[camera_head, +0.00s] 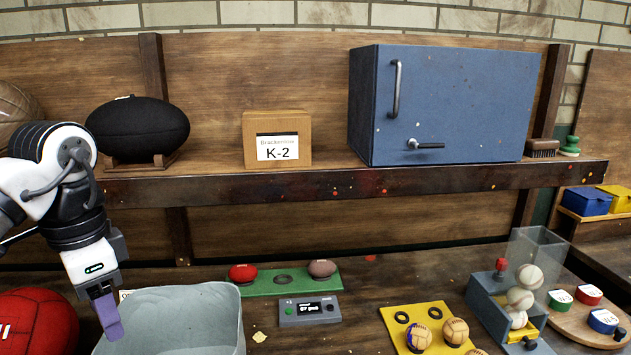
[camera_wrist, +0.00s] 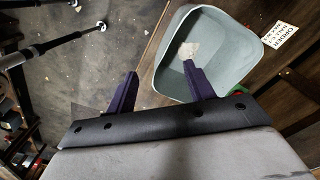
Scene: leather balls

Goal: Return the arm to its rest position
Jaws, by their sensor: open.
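My arm is at the left of the head view, bent, with its gripper (camera_head: 111,322) pointing down at the left rim of a pale grey-green bin (camera_head: 222,312). In the wrist view, the two purple fingers of my gripper (camera_wrist: 158,85) stand wide apart with nothing between them. The bin (camera_wrist: 225,35) lies ahead of the fingers there, and the right finger overlaps its opening. A small pale scrap lies inside the bin. I cannot tell whether the gripper touches the rim.
A red ball (camera_head: 38,322) is left of the gripper. A shelf (camera_head: 340,188) above holds a black ball on a stand (camera_head: 138,130), a K-2 box (camera_head: 277,138) and a blue cabinet (camera_head: 455,105). A green tray (camera_head: 285,283) and a display unit (camera_head: 310,310) are right of the bin.

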